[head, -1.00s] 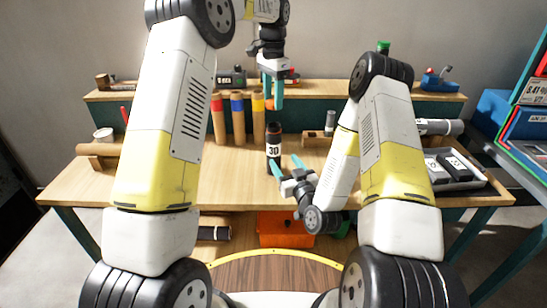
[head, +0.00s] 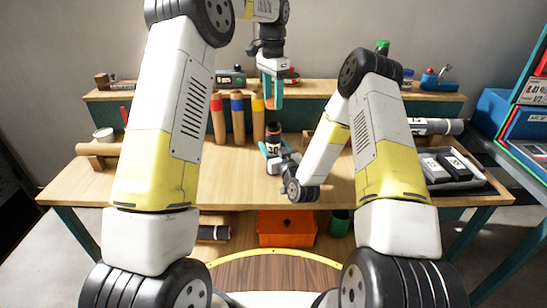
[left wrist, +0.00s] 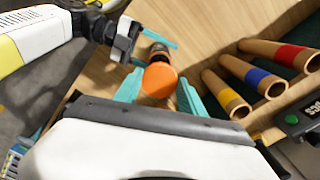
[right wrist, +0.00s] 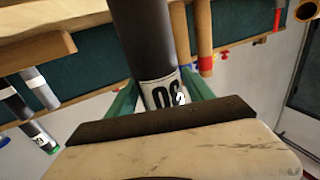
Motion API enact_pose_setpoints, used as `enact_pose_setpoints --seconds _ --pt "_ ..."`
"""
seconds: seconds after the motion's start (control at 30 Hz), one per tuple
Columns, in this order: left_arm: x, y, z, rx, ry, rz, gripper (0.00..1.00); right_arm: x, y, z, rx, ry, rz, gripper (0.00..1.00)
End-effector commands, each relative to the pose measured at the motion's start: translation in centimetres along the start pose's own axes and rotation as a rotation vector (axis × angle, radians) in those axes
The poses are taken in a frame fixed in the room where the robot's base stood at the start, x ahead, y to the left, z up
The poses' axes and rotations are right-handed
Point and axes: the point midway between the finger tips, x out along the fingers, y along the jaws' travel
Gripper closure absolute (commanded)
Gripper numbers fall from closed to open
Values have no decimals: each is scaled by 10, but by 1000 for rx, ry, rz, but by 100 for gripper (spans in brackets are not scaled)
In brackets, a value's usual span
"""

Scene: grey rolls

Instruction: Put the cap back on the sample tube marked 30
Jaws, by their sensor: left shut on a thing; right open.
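The dark sample tube (head: 274,132) marked 30 stands upright and uncapped on the table. Its white label (right wrist: 162,92) shows close up and upside down in the right wrist view. My right gripper (head: 270,153) is open, with one finger on each side of the tube at label height; I cannot tell whether either finger touches it. My left gripper (head: 272,103) is shut on the orange cap (left wrist: 160,80) and holds it above the tube, apart from it. In the left wrist view the tube (left wrist: 158,52) is partly hidden behind the cap.
Tan rolls with red, blue and yellow bands (head: 237,118) stand behind and left of the tube. A raised shelf (head: 330,90) runs along the back. A grey tray (head: 450,167) with dark items lies at the right. The tabletop (head: 235,185) in front is clear.

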Motion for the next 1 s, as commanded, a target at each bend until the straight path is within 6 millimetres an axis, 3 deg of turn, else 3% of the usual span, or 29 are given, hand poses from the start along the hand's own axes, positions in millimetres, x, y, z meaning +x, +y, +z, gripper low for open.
enact_pose_setpoints --seconds 0.07,0.37,0.57,0.83,1.0 --pt "0 0 0 0 0 0 90 0 0 0 0 0 0 41" --pt "0 0 0 0 0 0 90 0 0 0 -1 0 0 100" --pt "2 0 0 0 -1 0 90 0 0 0 -1 0 1 100" --pt "39 0 1 -1 -1 1 90 0 0 0 -1 1 1 100" --pt "50 0 1 -1 2 -1 90 0 0 0 -1 1 1 100"
